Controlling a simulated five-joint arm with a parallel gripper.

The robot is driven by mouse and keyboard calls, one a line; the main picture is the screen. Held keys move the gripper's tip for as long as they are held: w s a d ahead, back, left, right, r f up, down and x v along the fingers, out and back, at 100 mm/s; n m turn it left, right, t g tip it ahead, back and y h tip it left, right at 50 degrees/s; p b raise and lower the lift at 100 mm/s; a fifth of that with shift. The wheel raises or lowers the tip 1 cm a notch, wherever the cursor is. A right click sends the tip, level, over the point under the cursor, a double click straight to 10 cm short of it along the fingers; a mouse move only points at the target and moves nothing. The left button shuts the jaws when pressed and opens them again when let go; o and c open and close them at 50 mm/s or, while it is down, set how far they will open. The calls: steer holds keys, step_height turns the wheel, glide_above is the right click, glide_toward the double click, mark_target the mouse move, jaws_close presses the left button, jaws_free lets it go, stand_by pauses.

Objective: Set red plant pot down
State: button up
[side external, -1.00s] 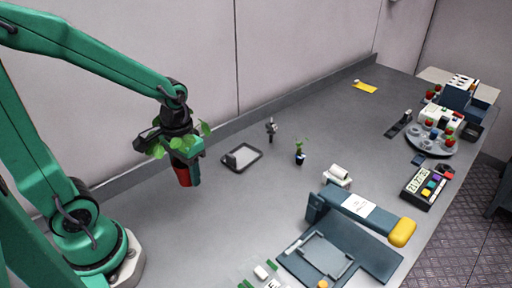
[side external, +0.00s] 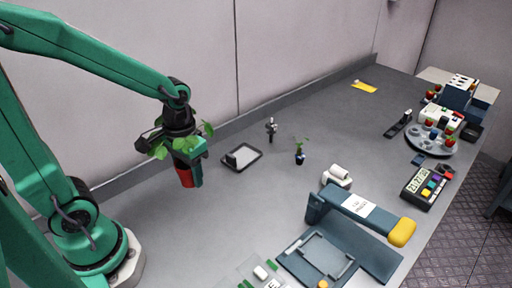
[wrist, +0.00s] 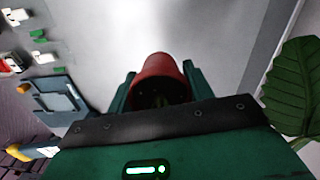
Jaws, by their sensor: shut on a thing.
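My gripper (side external: 191,168) is shut on the red plant pot (side external: 184,178), which hangs upright above the bench at the left of the side view. Green leaves of its plant spread around my wrist. The pot's lower end looks clear of the bench, though its exact height is hard to tell. In the wrist view the red pot (wrist: 158,72) sits between my two fingers (wrist: 160,90). A large leaf (wrist: 300,85) fills the right edge there.
A small dark tray (side external: 241,158) lies to the right of the pot. A small dark-potted seedling (side external: 299,158) stands farther right. A blue-grey device with a yellow end (side external: 350,225) is at the front. The bench below my gripper is bare.

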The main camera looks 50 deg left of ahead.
steer(key=s+d+m, duration=0.1)
steer(key=s+d, duration=0.1)
steer(key=d, duration=1.7)
steer(key=shift+d+r+m, duration=0.15)
steer(key=shift+m, duration=0.15)
steer(key=w+a+f, duration=0.2)
steer(key=w, duration=0.1)
steer(key=w+a+f, duration=0.2)
steer(key=w+a, duration=0.1)
steer(key=w+a+f, duration=0.2)
steer(key=w+f, duration=0.1)
steer(key=shift+a, duration=0.2)
steer(key=shift+f, duration=0.1)
steer(key=shift+f, duration=1.9)
steer(key=shift+f, duration=0.15)
